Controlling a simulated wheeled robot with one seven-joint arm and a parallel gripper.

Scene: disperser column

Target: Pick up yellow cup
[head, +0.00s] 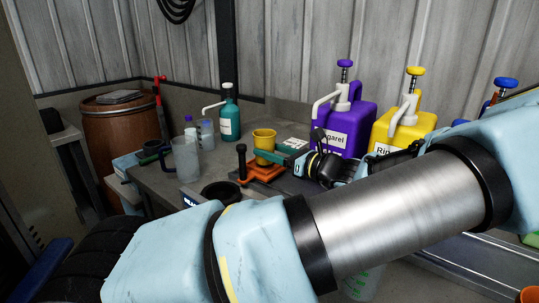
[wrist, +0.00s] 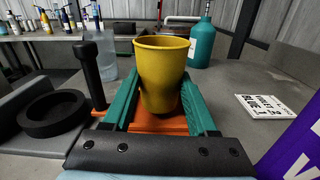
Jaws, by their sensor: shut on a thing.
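The yellow cup (wrist: 161,72) stands upright between the two green fingers of my gripper (wrist: 160,105) in the wrist view. The fingers press on its lower sides, one on each side. In the head view the yellow cup (head: 264,139) shows above the orange base (head: 262,173), with my gripper (head: 268,155) reaching it from the right. The orange base (wrist: 150,121) is just under and in front of the cup. I cannot tell whether the cup touches it.
A black-handled tamper (wrist: 92,72) and a black ring (wrist: 53,115) are close on the left. A teal pump bottle (head: 229,112) and clear jugs (head: 186,158) stand beyond. Purple (head: 345,120) and yellow (head: 404,127) containers stand at the back right. A white label card (wrist: 268,107) lies on the right.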

